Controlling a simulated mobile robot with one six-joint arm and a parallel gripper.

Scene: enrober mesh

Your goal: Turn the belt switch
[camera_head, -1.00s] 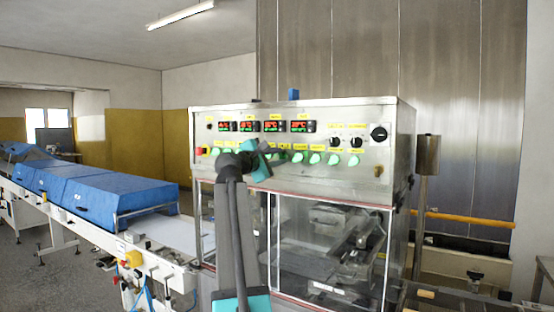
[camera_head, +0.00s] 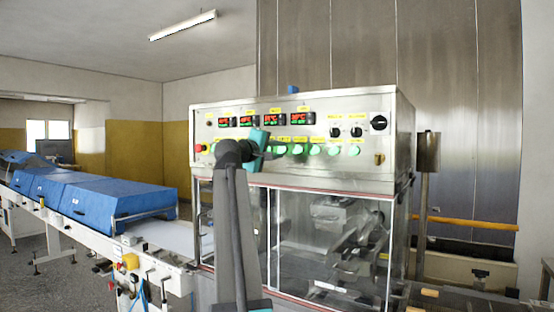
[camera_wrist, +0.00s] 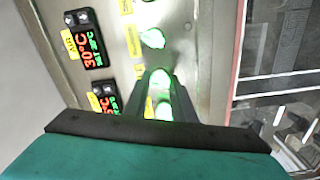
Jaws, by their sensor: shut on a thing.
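A row of green lit switches (camera_head: 315,150) runs along the lower part of the steel control panel (camera_head: 225,165). My gripper (camera_wrist: 163,88) is at this row, with its dark fingers shut around one green lit switch (camera_wrist: 160,80) in the wrist view. Another green glow shows lower down, partly behind the fingers. A free green switch (camera_wrist: 153,38) is above them. In the head view my teal gripper body (camera_head: 257,143) is against the panel left of its middle, and my arm hides the switch there. The switch labels are too small to read, so I cannot tell which is the belt switch.
Red-lit temperature displays (camera_head: 272,119) sit above the switches. A red stop button (camera_head: 201,148) on yellow is at the left, and black knobs (camera_head: 378,122) are at the right. Below is a glazed enclosure (camera_head: 325,240). A conveyor with blue covers (camera_head: 110,197) stands left.

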